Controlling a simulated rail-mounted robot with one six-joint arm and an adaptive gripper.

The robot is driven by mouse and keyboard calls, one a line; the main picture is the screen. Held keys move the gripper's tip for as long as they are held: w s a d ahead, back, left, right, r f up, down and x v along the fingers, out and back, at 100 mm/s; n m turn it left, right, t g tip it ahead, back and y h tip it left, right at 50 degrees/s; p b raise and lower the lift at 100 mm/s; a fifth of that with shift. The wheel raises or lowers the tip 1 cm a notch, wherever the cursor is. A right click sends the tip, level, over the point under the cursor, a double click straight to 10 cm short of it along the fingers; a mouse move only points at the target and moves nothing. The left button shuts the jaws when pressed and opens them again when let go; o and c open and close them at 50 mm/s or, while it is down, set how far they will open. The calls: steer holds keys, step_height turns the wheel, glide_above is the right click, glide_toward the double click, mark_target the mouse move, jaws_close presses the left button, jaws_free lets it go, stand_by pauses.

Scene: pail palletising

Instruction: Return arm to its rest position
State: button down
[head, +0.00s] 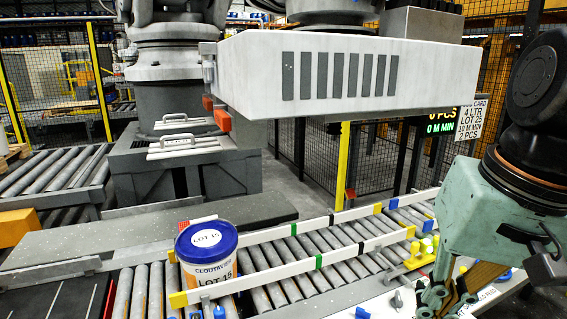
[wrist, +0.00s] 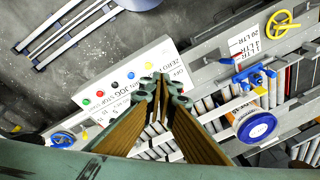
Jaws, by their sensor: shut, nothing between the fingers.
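My gripper (head: 440,303) is at the lower right of the head view, at the end of my green wrist, with its fingertips near the bottom edge. In the wrist view its brown-faced fingers (wrist: 163,86) converge to closed tips with nothing between them. A white pail (head: 208,272) with a blue lid marked LOT 15 stands upright on the roller conveyor in the head view, well to the left of my gripper. A blue-lidded pail (wrist: 257,127) also shows at the right of the wrist view, apart from the fingers.
The roller conveyor (head: 260,290) has white side rails with coloured blocks. A white panel with coloured buttons (wrist: 122,80) lies beyond the fingertips in the wrist view. A large white slotted box (head: 330,72) hangs above the conveyor. Mesh fencing with a yellow post (head: 342,165) stands behind.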

steer(key=s+r+n+t+h, duration=0.1)
steer(key=s+r+n+t, duration=0.1)
steer(key=s, duration=0.4)
steer(key=shift+s+a+r+n, duration=0.25)
steer(key=shift+s+a+n, duration=0.15)
steer(key=shift+n, duration=0.2)
